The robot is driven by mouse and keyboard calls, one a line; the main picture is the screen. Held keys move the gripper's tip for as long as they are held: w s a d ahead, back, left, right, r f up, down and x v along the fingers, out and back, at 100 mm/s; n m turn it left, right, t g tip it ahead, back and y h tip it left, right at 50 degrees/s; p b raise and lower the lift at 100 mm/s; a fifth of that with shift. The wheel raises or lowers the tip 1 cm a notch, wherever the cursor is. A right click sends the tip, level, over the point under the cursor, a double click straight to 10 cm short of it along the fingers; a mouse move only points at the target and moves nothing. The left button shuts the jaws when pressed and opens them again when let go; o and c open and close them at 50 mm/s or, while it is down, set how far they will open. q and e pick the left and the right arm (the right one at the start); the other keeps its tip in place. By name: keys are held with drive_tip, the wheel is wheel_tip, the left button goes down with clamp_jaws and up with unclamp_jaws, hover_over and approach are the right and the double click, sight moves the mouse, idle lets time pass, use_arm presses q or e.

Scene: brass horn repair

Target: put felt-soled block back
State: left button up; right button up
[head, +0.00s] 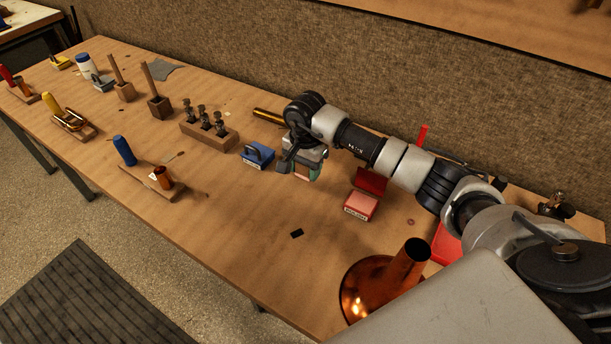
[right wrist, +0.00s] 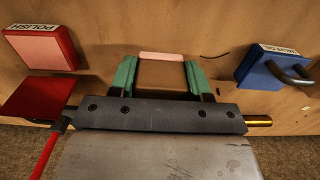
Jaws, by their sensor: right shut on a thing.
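My right gripper (head: 303,171) reaches in over the middle of the table, pointing down. In the right wrist view its green-padded fingers (right wrist: 160,75) are shut on a wood-coloured block (right wrist: 160,58) with a pale pink strip along its far edge. I take this to be the felt-soled block; its underside is mostly hidden. Whether it touches the table I cannot tell. A red open box (head: 360,204) labelled POLISH, pink inside, stands to the right of the gripper; it also shows in the right wrist view (right wrist: 40,50). My left gripper is out of view.
A blue block with a handle (head: 256,155) lies just left of the gripper. A brass tube (head: 268,115) lies behind. A wooden rack with valves (head: 208,135) stands farther left. A copper bell (head: 383,285) stands at front right. The table (head: 245,215) in front is mostly clear.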

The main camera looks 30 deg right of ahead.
sight(306, 186)
wheel_tip(306, 186, down, 3)
drive_tip(key=shift+f+p, duration=0.2)
drive_tip(key=shift+p, duration=0.15)
drive_tip(key=shift+f, duration=0.3)
drive_tip(key=shift+f, duration=0.2)
drive_tip(key=o, duration=0.8)
drive_tip(key=shift+r, duration=0.1)
drive_tip(key=shift+o, duration=0.2)
wheel_tip(306, 186, up, 12)
drive_tip(key=shift+r+b, duration=0.15)
drive_tip(key=shift+b, duration=0.45)
